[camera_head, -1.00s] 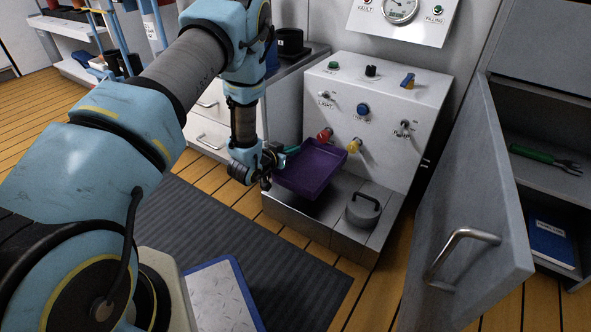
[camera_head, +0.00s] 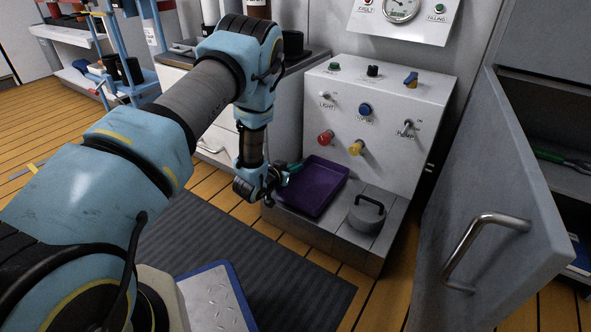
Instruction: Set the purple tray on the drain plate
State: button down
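The purple tray (camera_head: 318,188) lies about level on the grey drain plate (camera_head: 318,228), the low metal step in front of the white panel. It sits on the left part of the plate, left of a round grey lid with a handle. My gripper (camera_head: 288,175) is at the tray's left rim, with its teal fingertips close against the edge. The fingers are small and partly hidden by the wrist, so whether they still clasp the rim is unclear.
The white panel (camera_head: 385,120) with knobs and switches rises behind the plate. The round lid (camera_head: 367,213) stands right of the tray. An open cabinet door (camera_head: 490,190) is at the right. A dark mat (camera_head: 220,240) covers the floor in front.

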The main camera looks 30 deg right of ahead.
jog(key=shift+f, duration=0.15)
jog(key=c, duration=1.1)
grip_release()
jog(key=shift+o, duration=0.2)
